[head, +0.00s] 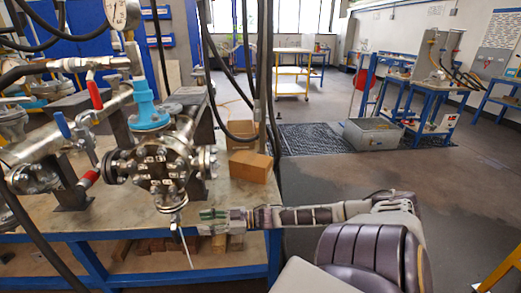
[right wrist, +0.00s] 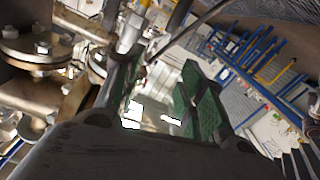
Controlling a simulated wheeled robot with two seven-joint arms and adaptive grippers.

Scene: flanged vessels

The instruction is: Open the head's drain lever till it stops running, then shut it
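The flanged steel vessel head (head: 160,167) stands above the bench at left in the head view. A small drain fitting (head: 175,215) hangs under it; I cannot make out its lever clearly. A thin pale line (head: 186,248), which looks like a stream, runs down from the fitting. My right gripper (head: 208,221) is just right of the fitting. In the right wrist view its green-padded fingers (right wrist: 158,100) are apart, with background visible between them. A silvery cylindrical part (right wrist: 131,32) shows beyond the left finger. Contact with the lever cannot be told. My left gripper is out of view.
A red-handled valve (head: 95,92) and a blue-handled valve (head: 62,125) sit on pipes at left. Dark hoses hang near the vessel. A cardboard box (head: 250,166) stands on the bench's right end. Bricks lie on the shelf below. The floor at right is open.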

